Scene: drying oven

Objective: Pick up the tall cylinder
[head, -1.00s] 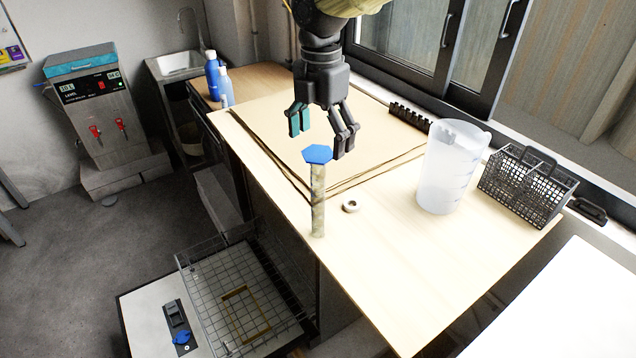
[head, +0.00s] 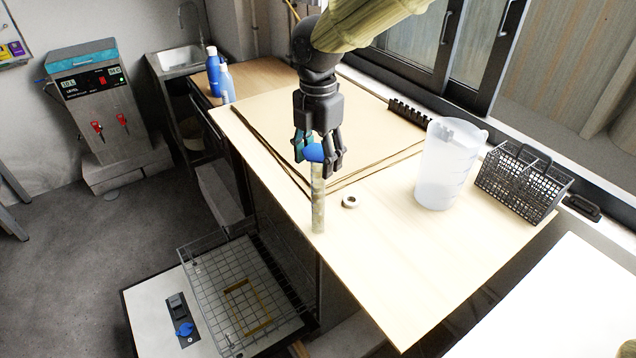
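The tall cylinder (head: 318,203) stands upright near the left edge of the wooden table, in the head view. It is narrow and pale, with a blue cap (head: 314,153). My gripper (head: 319,163) points down over its top. The fingers are on both sides of the blue cap, one teal on the left and dark ones on the right. The fingers are still spread and partly hide the cap. I cannot tell whether they touch it.
A white roll (head: 350,202) lies right of the cylinder. A translucent jug (head: 446,165) and a black basket (head: 523,183) stand farther right. Blue bottles (head: 213,72) stand at the back left. A wire rack (head: 215,290) sits below the table's left edge. The table front is clear.

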